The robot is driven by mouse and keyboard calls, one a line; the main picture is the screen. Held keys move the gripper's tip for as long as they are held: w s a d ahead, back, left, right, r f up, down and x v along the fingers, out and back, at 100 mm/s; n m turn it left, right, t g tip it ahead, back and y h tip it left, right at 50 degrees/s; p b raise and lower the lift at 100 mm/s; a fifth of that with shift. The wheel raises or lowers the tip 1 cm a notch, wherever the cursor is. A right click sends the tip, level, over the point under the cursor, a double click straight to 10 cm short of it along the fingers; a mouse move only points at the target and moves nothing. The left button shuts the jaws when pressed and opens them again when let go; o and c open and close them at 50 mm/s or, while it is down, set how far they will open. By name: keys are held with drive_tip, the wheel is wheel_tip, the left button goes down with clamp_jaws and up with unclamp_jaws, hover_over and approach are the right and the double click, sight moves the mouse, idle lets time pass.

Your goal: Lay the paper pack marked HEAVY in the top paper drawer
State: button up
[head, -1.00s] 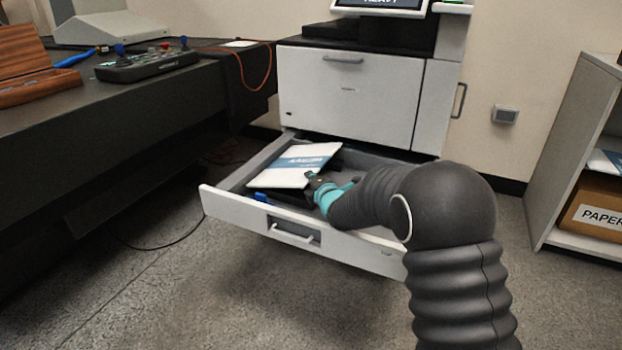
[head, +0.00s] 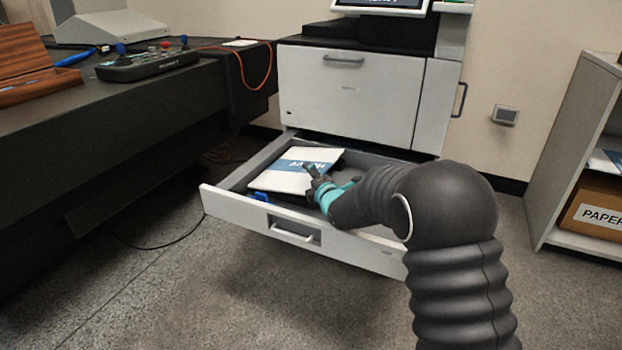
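The paper pack (head: 284,180) is white with a blue band and white lettering, too small and partly covered to read surely. It lies inside the pulled-out top paper drawer (head: 234,208) of the printer, towards its left side, looking nearly flat. Whether it rests fully on the drawer floor is hard to tell. My gripper (head: 310,171), dark with teal parts, is at the pack's right side, its fingertips over the pack's edge and covering part of the band. The gap between the fingers does not show clearly, nor whether they touch the pack.
The printer body (head: 345,95) stands behind the drawer. A dark bench (head: 130,120) with a control box (head: 148,65) runs along the left. A shelf (head: 560,150) with a paper box (head: 597,212) stands at the right. The floor in front is clear.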

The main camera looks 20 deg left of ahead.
wheel_tip(320, 180, up, 10)
idle(0.7)
idle(0.4)
